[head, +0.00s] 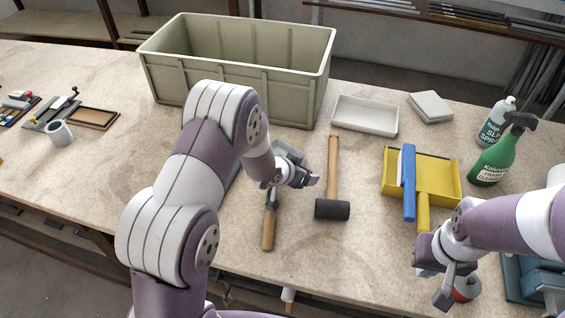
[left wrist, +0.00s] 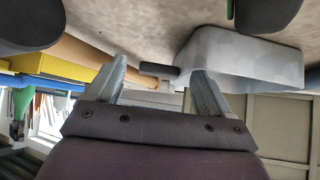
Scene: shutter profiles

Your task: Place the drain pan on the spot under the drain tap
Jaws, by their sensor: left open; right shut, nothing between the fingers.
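A grey, mottled metal pan, which I take for the drain pan, shows in part behind my left arm in the head view (head: 288,149). It is larger in the left wrist view (left wrist: 255,58). My left gripper (head: 309,181) is open, close to this pan. In the left wrist view one finger overlaps the pan's edge; I cannot tell whether they touch. A short dark bar (left wrist: 158,70) shows between the fingers; what it belongs to is unclear. My right gripper (head: 446,296) is shut and empty at the bench's front right. I cannot identify a drain tap or marked spot.
A big beige crate (head: 235,75) stands behind. Bare bench lies front centre.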

